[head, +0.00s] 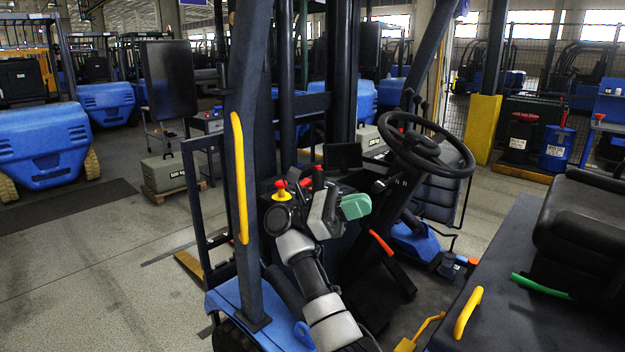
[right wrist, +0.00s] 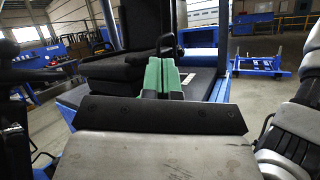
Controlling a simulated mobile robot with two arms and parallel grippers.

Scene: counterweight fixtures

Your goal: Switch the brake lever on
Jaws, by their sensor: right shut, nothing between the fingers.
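A lever with an orange-red grip (head: 381,243) rises at a slant beside the steering column in the head view. It looks like the brake lever, but no label confirms this. My right gripper (head: 356,206) has green fingers, pressed together with nothing between them. It is above and a little left of the orange-red grip in the picture, apart from it. The shut green fingers also show in the right wrist view (right wrist: 165,78), pointing toward the black seat (right wrist: 135,72). I cannot make out the lever in that view. My left gripper is not in view.
The steering wheel (head: 425,145) stands up and right of my right gripper. A red button on a yellow base (head: 282,190) and a dark screen (head: 343,156) are close by. A yellow grab handle (head: 239,178) is on the left post. A green handle (head: 540,287) lies by the seat.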

